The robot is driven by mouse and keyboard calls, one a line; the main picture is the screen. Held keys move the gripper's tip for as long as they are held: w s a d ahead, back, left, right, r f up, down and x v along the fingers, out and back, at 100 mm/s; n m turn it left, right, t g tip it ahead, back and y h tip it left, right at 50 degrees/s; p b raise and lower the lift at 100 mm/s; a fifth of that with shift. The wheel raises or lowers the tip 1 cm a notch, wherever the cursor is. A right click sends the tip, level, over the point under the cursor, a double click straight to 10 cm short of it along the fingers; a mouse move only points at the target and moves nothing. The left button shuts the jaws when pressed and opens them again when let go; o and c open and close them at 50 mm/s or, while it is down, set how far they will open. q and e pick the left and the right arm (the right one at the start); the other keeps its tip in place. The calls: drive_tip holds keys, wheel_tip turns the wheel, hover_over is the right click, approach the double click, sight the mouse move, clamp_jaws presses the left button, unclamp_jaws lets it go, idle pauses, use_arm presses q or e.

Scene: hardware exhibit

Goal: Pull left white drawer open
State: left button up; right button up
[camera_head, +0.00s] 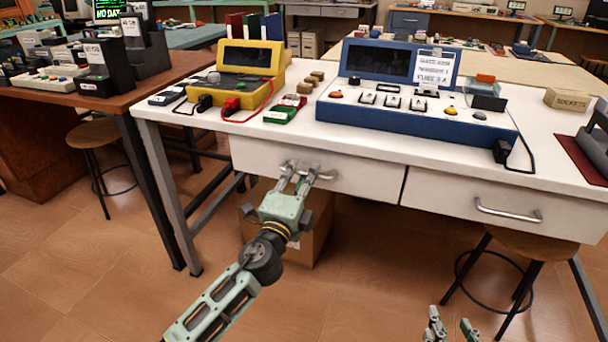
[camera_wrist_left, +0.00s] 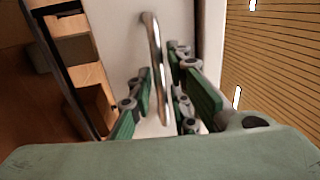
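The left white drawer (camera_head: 365,182) is in the front of the white table, and its front looks about level with the right drawer's. Its metal handle (camera_head: 327,175) is partly hidden by my left gripper (camera_head: 298,177). In the left wrist view the handle (camera_wrist_left: 152,45) runs between the fingers of my left gripper (camera_wrist_left: 157,95). These fingers are apart, with a gap beside the bar; I cannot tell whether one touches it. My right gripper (camera_head: 451,327) shows only partly at the bottom edge, with its fingers apart and empty, away from the drawers.
The right white drawer (camera_head: 480,202) has its own handle (camera_head: 508,213). A cardboard box (camera_head: 309,235) stands under the left drawer. Stools (camera_head: 92,133) are on both sides. Yellow (camera_head: 240,82) and blue (camera_head: 400,115) consoles stand on the white tabletop (camera_head: 335,138). Floor in front is clear.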

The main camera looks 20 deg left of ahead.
use_arm(q)
drive_tip(key=shift+w, duration=0.4)
drive_tip(key=shift+c, duration=0.5)
clamp_jaws()
